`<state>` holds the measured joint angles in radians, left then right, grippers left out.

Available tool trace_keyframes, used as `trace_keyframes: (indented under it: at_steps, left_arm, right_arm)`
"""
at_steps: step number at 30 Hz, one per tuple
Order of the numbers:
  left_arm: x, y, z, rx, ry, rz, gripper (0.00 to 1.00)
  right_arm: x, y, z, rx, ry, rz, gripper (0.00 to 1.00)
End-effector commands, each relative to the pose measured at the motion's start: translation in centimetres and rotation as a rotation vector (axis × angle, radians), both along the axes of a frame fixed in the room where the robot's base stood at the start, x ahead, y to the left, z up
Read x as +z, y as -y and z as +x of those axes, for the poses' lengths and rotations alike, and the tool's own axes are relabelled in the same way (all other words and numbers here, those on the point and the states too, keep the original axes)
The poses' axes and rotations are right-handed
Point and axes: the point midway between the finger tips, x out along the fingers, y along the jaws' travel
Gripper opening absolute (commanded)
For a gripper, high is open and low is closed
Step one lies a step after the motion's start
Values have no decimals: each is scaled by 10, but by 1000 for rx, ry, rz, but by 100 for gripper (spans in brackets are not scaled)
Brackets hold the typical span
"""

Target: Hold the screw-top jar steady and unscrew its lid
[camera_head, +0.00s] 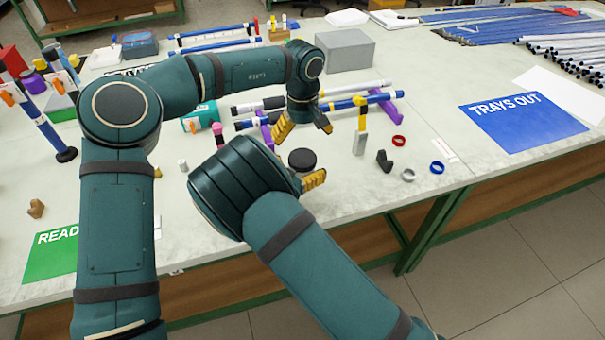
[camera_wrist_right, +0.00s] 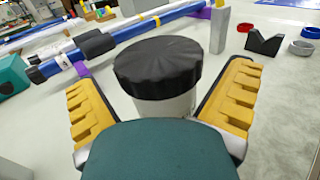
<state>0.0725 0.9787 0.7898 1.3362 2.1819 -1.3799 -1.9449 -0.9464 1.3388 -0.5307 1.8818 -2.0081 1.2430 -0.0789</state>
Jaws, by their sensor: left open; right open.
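The screw-top jar has a black ribbed lid (camera_head: 301,158) and stands upright near the table's front edge. In the right wrist view the lid (camera_wrist_right: 157,66) sits on a pale jar body (camera_wrist_right: 168,108). My right gripper (camera_wrist_right: 162,110) is open, with a yellow-padded finger on each side of the jar and gaps visible. In the head view one right finger (camera_head: 313,180) shows beside the jar; my wrist hides the other and most of the jar body. My left gripper (camera_head: 304,125) is open and empty, pointing down behind the jar.
Blue and white rods (camera_head: 365,103) lie on purple rests (camera_head: 391,107) behind my left gripper. A grey upright block (camera_head: 360,143), a dark holder (camera_head: 384,160) and coloured rings (camera_head: 437,167) stand to the right. Clear table lies before the blue sign (camera_head: 525,125).

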Motion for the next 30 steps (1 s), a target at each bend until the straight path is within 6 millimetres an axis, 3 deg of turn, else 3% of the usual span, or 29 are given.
trace_keyframes:
  at_steps: [13, 14, 19, 24, 25, 30]
  left_arm:
    - [0, 0, 0, 0, 0, 0, 100]
    - [0, 0, 0, 0, 0, 0, 100]
    - [0, 0, 0, 0, 0, 0, 100]
    - [0, 0, 0, 0, 0, 0, 100]
    - [0, 0, 0, 0, 0, 0, 100]
    - [0, 0, 0, -56, 0, 0, 100]
  right_arm:
    - [0, 4, 10, 0, -1, 0, 100]
    - [0, 4, 10, 0, -1, 0, 96]
    - [0, 4, 10, 0, 0, -1, 37]
    - [0, 4, 10, -1, -1, -1, 34]
    - [0, 4, 10, -1, -1, -1, 0]
    - [0, 5, 10, -1, -1, -1, 0]
